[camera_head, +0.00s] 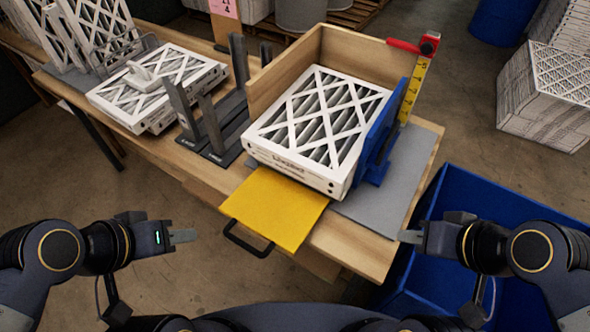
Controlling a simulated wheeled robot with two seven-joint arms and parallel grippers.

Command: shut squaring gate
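A blue upright panel on a blue foot (375,150), which looks like the squaring gate, stands along the right side of a white-framed pleated filter (317,122). I cannot tell whether it touches the filter. The filter lies flat in a corner of wooden walls (335,50), its front edge over a yellow plate (275,207). My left gripper (184,236) is in front of the table at the left, apart from everything. My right gripper (411,237) is near the table's front right corner, apart from the panel. Both are seen side-on, so their finger gaps are hidden.
A tape measure (414,85) with a red handle stands behind the blue panel. Dark upright slots (213,125) and more filters (160,80) are at the left. A blue bin (470,215) stands right of the table. A black handle (247,240) juts from the front.

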